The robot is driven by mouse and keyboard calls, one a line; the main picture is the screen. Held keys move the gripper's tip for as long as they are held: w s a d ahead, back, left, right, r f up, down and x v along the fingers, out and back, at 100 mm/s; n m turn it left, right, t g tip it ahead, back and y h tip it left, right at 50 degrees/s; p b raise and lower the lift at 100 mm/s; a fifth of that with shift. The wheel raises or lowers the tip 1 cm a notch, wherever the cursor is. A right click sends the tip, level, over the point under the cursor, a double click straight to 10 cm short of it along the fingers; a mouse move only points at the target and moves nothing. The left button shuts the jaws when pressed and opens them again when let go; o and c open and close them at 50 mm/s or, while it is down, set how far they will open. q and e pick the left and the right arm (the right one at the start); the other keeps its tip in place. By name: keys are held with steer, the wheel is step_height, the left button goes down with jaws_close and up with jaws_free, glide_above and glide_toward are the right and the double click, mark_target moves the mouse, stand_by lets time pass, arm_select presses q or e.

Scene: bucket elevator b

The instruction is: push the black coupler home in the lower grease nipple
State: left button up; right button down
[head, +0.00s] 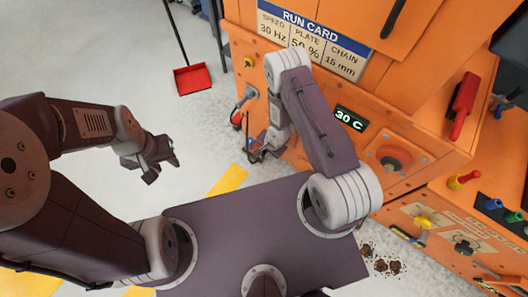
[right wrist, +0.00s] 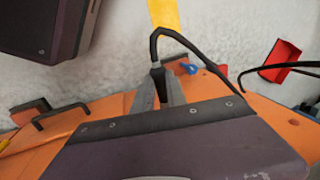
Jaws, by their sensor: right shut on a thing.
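In the right wrist view, my right gripper (right wrist: 163,98) is shut on the black coupler (right wrist: 157,77), whose black hose loops up and over to the right. In the head view, my right gripper (head: 258,152) is low against the orange machine's left side, and the coupler is too small to make out clearly there. I cannot pick out the lower grease nipple in either view, nor tell whether the coupler touches it. A small blue part (right wrist: 188,69) shows just right of the fingers. My left gripper (head: 161,163) is open and empty over the floor, away from the machine.
A red dustpan (head: 193,79) lies on the floor. Open floor surrounds my left gripper.

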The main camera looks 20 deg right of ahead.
steer(key=shift+w+d, duration=0.15)
steer(key=shift+d, duration=0.05)
steer(key=c, duration=1.3)
jaws_free()
steer(key=p+v, duration=0.4)
steer(key=v, duration=0.5)
